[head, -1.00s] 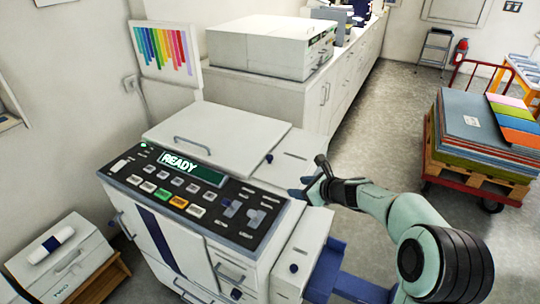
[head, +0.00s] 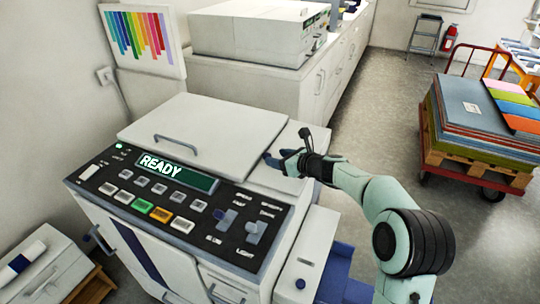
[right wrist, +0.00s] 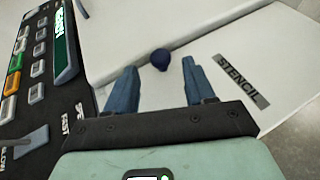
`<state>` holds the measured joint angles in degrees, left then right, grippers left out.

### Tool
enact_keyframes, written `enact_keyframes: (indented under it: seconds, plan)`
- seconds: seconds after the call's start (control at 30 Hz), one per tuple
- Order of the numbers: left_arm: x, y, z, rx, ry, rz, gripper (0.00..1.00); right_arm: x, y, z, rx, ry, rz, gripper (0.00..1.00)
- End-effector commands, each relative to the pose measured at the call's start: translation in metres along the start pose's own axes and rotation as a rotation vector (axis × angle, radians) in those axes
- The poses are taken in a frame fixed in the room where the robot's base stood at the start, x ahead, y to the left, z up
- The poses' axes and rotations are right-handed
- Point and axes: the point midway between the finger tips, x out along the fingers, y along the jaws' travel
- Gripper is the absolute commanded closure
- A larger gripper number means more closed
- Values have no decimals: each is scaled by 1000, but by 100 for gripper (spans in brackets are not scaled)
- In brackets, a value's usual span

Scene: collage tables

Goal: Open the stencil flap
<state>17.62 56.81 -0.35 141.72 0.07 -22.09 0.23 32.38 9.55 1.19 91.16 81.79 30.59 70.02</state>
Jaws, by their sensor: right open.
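The stencil flap (head: 288,139) is a flat white panel on the machine's top, right of the large lid. It lies level and closed. In the right wrist view, the flap (right wrist: 260,55) bears a dark STENCIL label (right wrist: 240,80) and a round dark blue knob (right wrist: 160,59) near its left edge. My right gripper (head: 270,160) is above the flap, its fingers pointing left and hiding the knob in the head view. In the right wrist view, the right gripper (right wrist: 158,82) is open and empty, with the knob just ahead, between the lines of its fingertips. My left gripper is not in view.
The machine's control panel (head: 180,200) reads READY, left of and below my right gripper. The large white lid (head: 205,130) with a grey handle is beside the flap. A loaded cart (head: 475,165) stands at the right, with clear floor between.

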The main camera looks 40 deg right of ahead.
Motion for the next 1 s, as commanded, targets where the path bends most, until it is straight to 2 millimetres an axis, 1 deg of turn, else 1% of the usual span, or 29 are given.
enact_keyframes:
  seconds: [0.03,0.1,0.2,0.3,0.43,0.67,0.7,0.77,0.8,0.83,1.0]
  plan:
    - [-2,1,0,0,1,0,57,11,1,1,0,0,3,46]
    - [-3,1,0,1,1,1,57,22,1,0,0,0,3,46]
    - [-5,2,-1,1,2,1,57,34,0,1,-1,0,1,46]
    - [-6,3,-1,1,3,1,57,42,0,1,-1,0,1,46]
    - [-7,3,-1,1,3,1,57,46,0,0,-1,0,0,46]
    - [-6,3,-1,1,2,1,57,47,0,0,-1,0,0,46]
    - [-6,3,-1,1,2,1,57,47,0,0,-1,0,0,59]
    - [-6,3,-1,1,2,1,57,46,0,0,-1,0,0,79]
    - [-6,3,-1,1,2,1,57,46,0,0,-1,0,0,92]
    - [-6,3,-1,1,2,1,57,46,0,0,-1,0,0,100]
    - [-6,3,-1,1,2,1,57,46,0,0,-1,-1,0,100]
